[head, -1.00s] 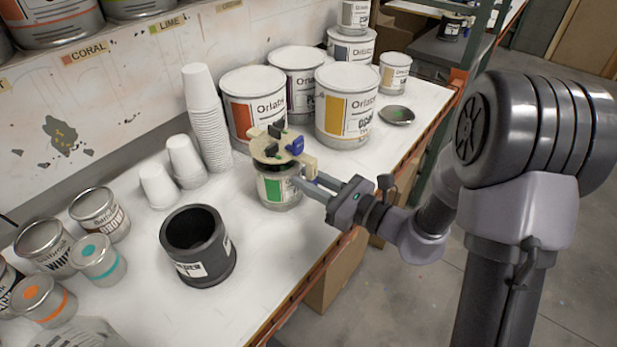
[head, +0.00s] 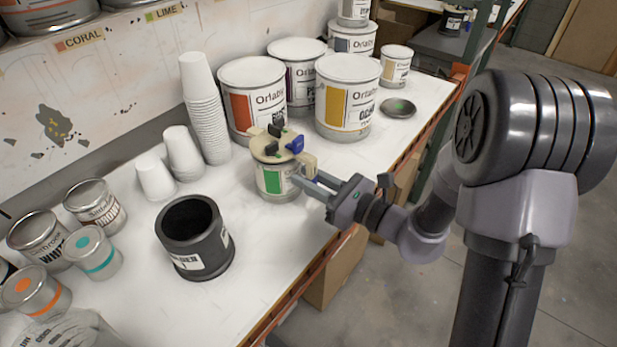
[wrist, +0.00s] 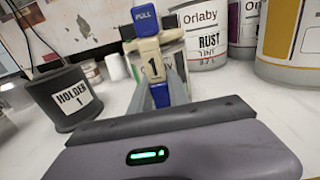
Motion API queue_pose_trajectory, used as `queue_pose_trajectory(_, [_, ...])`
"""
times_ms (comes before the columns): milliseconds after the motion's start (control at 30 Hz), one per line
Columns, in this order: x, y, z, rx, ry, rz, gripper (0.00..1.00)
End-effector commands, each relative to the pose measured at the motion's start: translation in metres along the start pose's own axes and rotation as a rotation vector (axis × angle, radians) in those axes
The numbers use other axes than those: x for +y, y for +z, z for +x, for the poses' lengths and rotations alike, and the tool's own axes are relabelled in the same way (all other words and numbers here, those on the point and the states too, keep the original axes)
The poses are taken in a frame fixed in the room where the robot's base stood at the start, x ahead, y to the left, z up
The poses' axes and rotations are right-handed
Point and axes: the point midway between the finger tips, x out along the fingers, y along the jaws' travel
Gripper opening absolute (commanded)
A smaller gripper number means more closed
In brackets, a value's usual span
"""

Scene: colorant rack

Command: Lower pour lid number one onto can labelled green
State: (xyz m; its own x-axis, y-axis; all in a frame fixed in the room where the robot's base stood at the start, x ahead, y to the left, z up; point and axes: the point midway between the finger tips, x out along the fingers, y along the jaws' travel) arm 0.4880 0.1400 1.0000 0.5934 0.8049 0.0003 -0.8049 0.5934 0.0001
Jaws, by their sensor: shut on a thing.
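Pour lid number one (head: 268,151), beige with black and blue parts, sits at the top of the small can with the green label (head: 273,181). I cannot tell whether it is fully seated. My gripper (head: 308,183) is shut on the lid's handle at the can's right side. In the wrist view the handle (wrist: 153,65) bears a "1", with a blue "PULL" tab (wrist: 145,19) above it. The can shows only partly behind the handle in the wrist view.
A black holder marked 1 (head: 196,240) stands to the left front. Large cans with orange (head: 252,100) and yellow (head: 347,95) labels stand close behind. A loose dark lid (head: 398,108) lies to the right. White cups (head: 205,105) stand at the left.

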Motion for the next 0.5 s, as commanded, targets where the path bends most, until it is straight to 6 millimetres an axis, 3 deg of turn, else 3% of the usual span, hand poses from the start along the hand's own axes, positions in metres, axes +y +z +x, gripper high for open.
queue_pose_trajectory(433, [-0.0001,-0.007,0.0,0.0,0.0,0.0,0.0])
queue_pose_trajectory(467, [-0.0001,-0.007,0.0,0.0,0.0,0.0,0.25])
queue_pose_trajectory(500, [-0.0001,-0.007,0.0,0.0,0.0,0.0,0.33])
